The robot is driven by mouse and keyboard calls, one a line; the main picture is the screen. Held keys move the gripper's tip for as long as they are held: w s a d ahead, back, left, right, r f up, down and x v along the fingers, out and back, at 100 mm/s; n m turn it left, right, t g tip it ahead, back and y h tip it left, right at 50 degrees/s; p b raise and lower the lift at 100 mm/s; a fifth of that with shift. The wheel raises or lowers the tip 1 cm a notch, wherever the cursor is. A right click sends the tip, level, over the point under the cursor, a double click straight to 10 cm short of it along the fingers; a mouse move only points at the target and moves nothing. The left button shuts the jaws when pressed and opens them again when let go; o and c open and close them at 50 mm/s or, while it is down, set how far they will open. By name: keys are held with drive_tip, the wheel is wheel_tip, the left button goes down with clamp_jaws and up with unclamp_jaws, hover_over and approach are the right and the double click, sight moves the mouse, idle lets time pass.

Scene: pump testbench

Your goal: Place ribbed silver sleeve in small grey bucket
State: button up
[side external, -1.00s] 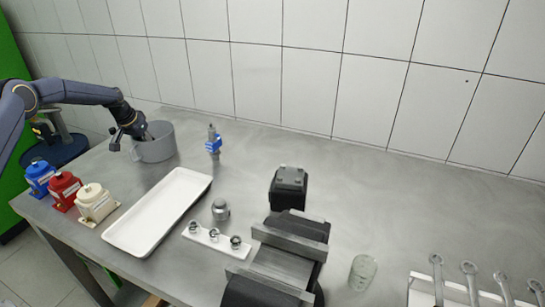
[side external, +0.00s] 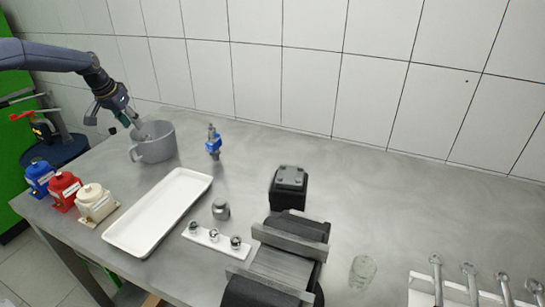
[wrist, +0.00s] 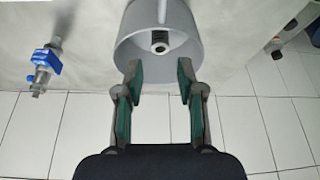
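The small grey bucket (side external: 155,148) stands at the back left of the table, with its handle to the left. In the wrist view, the bucket (wrist: 199,50) is seen from its open mouth. A small silver ring-shaped part with a dark hole, seemingly the ribbed silver sleeve (wrist: 159,41), lies inside the bucket, apart from my fingers. The bucket wall hides it in the side view. My gripper (wrist: 159,78) is open with nothing between its fingers. In the side view, my gripper (side external: 137,123) is at the bucket's rim, tilted down toward its opening.
A blue and silver fitting (side external: 213,143) stands right of the bucket. A white tray (side external: 160,212) lies in front, with blue, red and cream pumps (side external: 95,203) at its left. A vise (side external: 275,262) and a white holder with small silver parts (side external: 213,240) are farther right.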

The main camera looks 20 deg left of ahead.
drive_tip(key=s+d+r+m, duration=0.1)
drive_tip(key=s+d+r, duration=1.3)
drive_tip(key=s+d, duration=0.15)
drive_tip(key=s+d+f, duration=0.1)
drive_tip(key=s+d, duration=0.1)
drive_tip(key=s, duration=0.4)
drive_tip(key=s+d+f, duration=0.1)
drive_tip(key=s+d, duration=0.2)
drive_tip(key=s, duration=0.4)
drive_tip(key=s+d+f+t, duration=0.1)
drive_tip(key=s+d, duration=0.2)
drive_tip(key=s, duration=0.4)
drive_tip(key=shift+s+h, duration=0.25)
drive_tip(key=shift+h, duration=0.05)
